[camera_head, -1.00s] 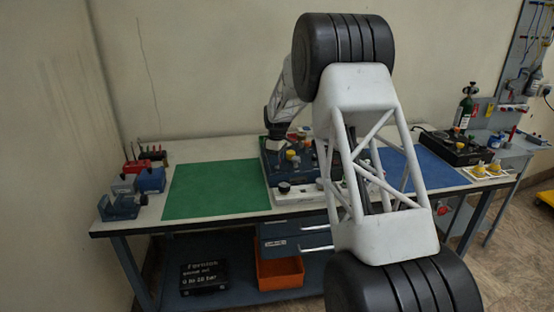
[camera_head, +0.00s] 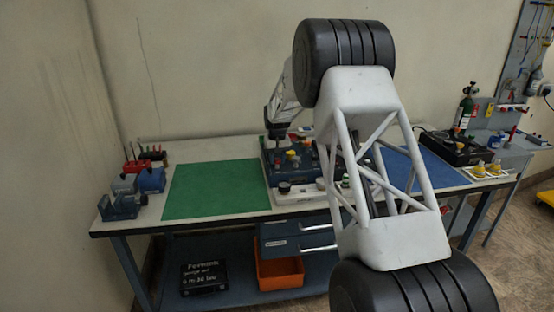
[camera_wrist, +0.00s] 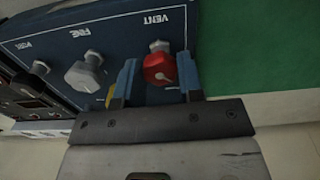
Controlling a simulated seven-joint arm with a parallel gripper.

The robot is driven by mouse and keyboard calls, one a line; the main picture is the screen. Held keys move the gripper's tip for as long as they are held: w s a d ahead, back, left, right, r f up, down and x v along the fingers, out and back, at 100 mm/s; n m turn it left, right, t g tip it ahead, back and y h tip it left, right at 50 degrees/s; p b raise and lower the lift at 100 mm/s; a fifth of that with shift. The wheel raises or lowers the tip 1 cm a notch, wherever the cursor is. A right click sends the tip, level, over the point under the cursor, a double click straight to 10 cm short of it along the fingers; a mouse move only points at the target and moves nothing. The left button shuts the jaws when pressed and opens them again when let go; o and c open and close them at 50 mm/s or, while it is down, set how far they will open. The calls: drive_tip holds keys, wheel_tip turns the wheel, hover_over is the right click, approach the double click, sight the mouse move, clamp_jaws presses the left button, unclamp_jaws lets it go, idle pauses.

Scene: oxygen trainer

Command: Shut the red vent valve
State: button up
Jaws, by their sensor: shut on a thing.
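The red vent valve knob (camera_wrist: 160,68) sits on a blue panel (camera_wrist: 40,45), below the label VENT in the wrist view. My gripper (camera_wrist: 158,75) has its two blue fingers on either side of the knob and is shut on it. A grey knob (camera_wrist: 84,74) labelled FINE is to the left on the same panel. In the head view the blue trainer unit (camera_head: 275,163) stands on the bench behind my arm.
A green mat (camera_head: 215,190) lies left of the unit, and a blue mat (camera_head: 440,170) lies to the right. Blue clamps and holders (camera_head: 150,180) stand at the bench's left end. A green gas bottle (camera_head: 464,108) stands at the right.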

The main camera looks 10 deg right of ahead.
sight(277, 159)
drive_tip(key=m, duration=0.4)
drive_tip(key=shift+r+m, duration=0.1)
drive_tip(key=shift+m, duration=0.2)
drive_tip(key=m, duration=0.4)
drive_tip(key=shift+m, duration=0.4)
drive_tip(key=o, duration=0.9)
drive_tip(key=shift+r, duration=3.85)
